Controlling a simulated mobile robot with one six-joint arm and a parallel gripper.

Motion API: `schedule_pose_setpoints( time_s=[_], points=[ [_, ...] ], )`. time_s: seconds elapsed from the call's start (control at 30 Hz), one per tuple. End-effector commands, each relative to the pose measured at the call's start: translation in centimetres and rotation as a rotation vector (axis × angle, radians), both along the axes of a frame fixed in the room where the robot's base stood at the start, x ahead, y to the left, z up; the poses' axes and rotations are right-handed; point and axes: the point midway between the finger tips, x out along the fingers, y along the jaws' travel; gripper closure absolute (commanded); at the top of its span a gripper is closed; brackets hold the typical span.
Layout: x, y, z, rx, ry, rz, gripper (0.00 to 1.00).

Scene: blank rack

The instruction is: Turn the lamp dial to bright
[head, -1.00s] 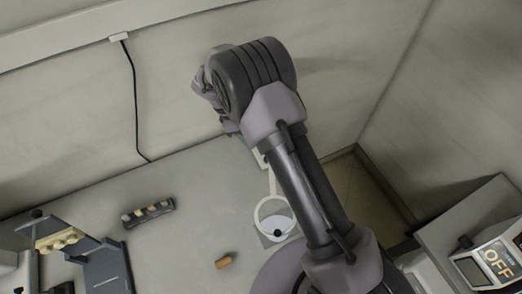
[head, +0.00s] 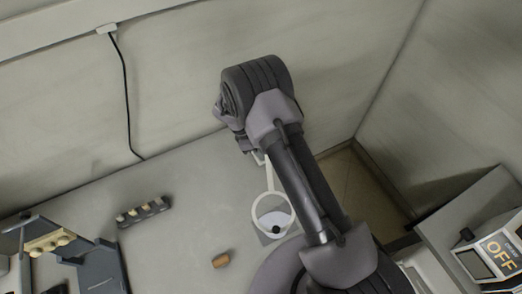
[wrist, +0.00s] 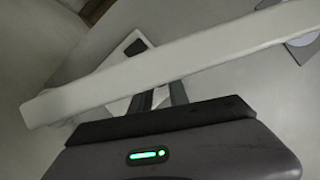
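A white lamp with a ring-shaped head (head: 256,211) stands on the grey table; its stem runs up behind my arm in the head view. In the wrist view a pale bar (wrist: 170,65), apparently the lamp's arm, crosses close in front of my gripper.
A small brown cylinder (head: 220,261) and a dark holder with several pieces (head: 144,212) lie on the table. A blue-grey stand (head: 96,268) is at the left. A device marked OFF (head: 497,254) is at the right. A black cord (head: 127,90) hangs on the wall.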

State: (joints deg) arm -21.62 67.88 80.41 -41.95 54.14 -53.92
Motion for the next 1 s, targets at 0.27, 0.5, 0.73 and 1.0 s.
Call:
schedule_pose_setpoints(
  time_s=[0.27,0.5,0.73,1.0],
  points=[
    [-0.11,0.02,0.14,-0.001,0.000,0.086,1.00],
    [-0.33,-0.01,0.04,0.000,-0.001,0.399,1.00],
    [-0.30,-0.01,0.05,0.000,-0.001,0.399,1.00],
    [-0.31,0.00,0.03,0.000,0.000,0.397,0.57]
  ],
)
